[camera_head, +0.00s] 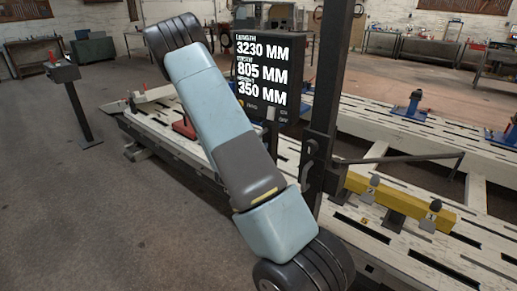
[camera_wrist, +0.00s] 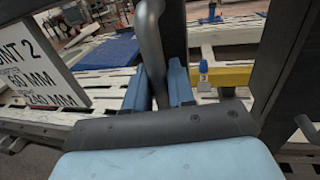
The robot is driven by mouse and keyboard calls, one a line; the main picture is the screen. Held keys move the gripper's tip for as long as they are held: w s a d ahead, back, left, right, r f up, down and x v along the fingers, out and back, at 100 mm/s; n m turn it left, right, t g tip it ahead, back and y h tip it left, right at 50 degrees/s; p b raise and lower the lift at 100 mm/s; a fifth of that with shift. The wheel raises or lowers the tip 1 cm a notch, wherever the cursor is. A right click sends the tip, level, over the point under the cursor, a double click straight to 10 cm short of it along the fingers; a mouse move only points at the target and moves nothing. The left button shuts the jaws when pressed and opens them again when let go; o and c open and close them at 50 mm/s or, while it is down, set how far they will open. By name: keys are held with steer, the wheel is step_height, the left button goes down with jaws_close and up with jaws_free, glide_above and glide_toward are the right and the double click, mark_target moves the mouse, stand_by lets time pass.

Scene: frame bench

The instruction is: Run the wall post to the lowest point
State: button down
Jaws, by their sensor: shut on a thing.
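The dark upright post (camera_head: 332,75) stands on the pale slotted bench (camera_head: 380,225) in the head view. A dark carriage with a small handle (camera_head: 309,158) sits low on it, and a thin arm (camera_head: 410,158) reaches right from it. In the wrist view, my gripper (camera_wrist: 160,88) has its blue fingers on either side of a dark curved bar (camera_wrist: 151,45) and is shut on it. A dark upright (camera_wrist: 172,35) stands right behind the bar. In the head view my gripper cannot be made out.
A black display (camera_head: 263,75) left of the post reads 3230 MM, 805 MM and 350 MM. A yellow beam (camera_head: 400,203) with clamps lies right of the post. A white lettered panel (camera_wrist: 35,65) is at left in the wrist view. Open floor lies left of the bench.

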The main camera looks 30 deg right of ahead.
steer(key=shift+a+f, duration=0.1)
steer(key=shift+a, duration=0.05)
steer(key=c, duration=1.2)
jaws_free()
steer(key=shift+w, duration=0.1)
steer(key=shift+o, duration=0.5)
steer(key=v, duration=1.3)
steer(key=shift+s+a, duration=0.25)
